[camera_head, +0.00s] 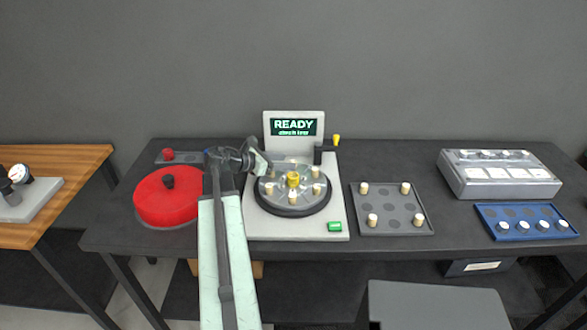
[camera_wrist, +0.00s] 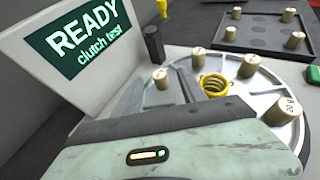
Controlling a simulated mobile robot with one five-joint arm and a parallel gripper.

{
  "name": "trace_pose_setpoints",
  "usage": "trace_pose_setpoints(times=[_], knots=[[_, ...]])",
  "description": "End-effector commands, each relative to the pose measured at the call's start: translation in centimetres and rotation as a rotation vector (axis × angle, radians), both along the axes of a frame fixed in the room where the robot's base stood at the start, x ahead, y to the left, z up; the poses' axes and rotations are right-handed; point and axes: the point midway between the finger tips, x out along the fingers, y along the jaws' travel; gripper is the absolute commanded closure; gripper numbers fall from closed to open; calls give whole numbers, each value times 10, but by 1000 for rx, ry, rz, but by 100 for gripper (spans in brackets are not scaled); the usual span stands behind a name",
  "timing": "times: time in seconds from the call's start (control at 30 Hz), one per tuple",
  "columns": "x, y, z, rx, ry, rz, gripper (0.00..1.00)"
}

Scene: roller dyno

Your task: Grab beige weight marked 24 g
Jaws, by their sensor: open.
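Several small beige weights stand on the round silver plate (camera_head: 296,205) of the machine, around a yellow spring (camera_head: 293,179). The wrist view shows them closer: one beige weight (camera_wrist: 161,78) at the left, one (camera_wrist: 249,66) behind the spring (camera_wrist: 214,84), and one (camera_wrist: 283,110) at the right whose mark looks like 20 g. No mark of 24 g can be read. More beige weights (camera_head: 372,219) stand on the grey tray. My gripper (camera_head: 259,162) is open at the plate's back left edge; whether it touches anything cannot be told.
The machine's screen (camera_head: 293,127) reads READY, clutch test, just behind my gripper. A red disc (camera_head: 168,204) lies left of it, a grey tray (camera_head: 391,228) right. Farther right are a grey box (camera_head: 498,182) and a blue tray (camera_head: 510,233) with white-topped pieces.

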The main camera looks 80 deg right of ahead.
Motion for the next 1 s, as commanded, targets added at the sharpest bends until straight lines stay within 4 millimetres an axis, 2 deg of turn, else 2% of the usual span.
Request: trace_pose_setpoints(times=[0.03,0.1,0.2,0.37,0.53,0.57,0.87,1.0], knots=[[-6,-8,-11,0,0,-3,51],[-15,-15,-14,1,-1,-2,51],[-22,-20,-15,1,-1,-2,51],[-22,-19,-14,0,-1,-1,51],[-22,-19,-14,0,-1,-1,96],[-22,-19,-14,0,-1,-1,100],[-22,-19,-12,0,0,-2,100],[-22,-19,0,0,0,-2,100]])
